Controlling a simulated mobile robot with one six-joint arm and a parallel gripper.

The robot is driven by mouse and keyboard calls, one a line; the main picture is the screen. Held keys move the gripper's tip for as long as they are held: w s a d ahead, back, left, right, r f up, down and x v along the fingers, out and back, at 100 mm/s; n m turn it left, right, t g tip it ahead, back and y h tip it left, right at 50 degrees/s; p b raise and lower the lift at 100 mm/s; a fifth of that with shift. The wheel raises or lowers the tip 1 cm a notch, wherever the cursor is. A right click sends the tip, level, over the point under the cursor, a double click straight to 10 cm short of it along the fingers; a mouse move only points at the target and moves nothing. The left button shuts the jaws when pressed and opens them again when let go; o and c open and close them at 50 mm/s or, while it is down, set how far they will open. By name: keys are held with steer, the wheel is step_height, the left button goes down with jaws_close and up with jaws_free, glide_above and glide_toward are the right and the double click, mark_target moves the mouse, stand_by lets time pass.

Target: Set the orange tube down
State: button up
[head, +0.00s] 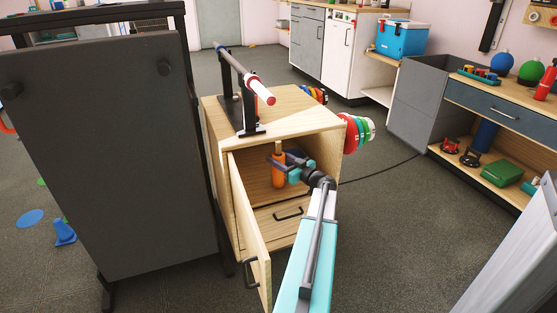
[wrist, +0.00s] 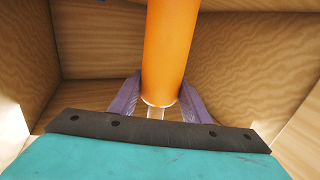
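The orange tube (head: 278,172) stands upright inside the open compartment of the wooden cabinet (head: 300,135). My gripper (head: 282,161) reaches in through the cabinet's open front. In the wrist view the orange tube (wrist: 169,50) runs between my two purple fingers (wrist: 160,100), which press close on both its sides. The gripper looks shut on it. I cannot tell whether the tube's lower end touches the compartment floor.
The cabinet door (head: 248,225) hangs open at the left of the opening. A drawer (head: 285,216) is below the compartment. A black stand with a rod (head: 245,75) is on the cabinet top. A dark panel (head: 110,150) stands close at left.

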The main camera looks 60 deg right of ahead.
steer(key=shift+o, duration=1.4)
steer(key=shift+r, duration=0.15)
steer(key=p+v, duration=0.3)
steer(key=v, duration=0.9)
steer(key=shift+s, duration=0.1)
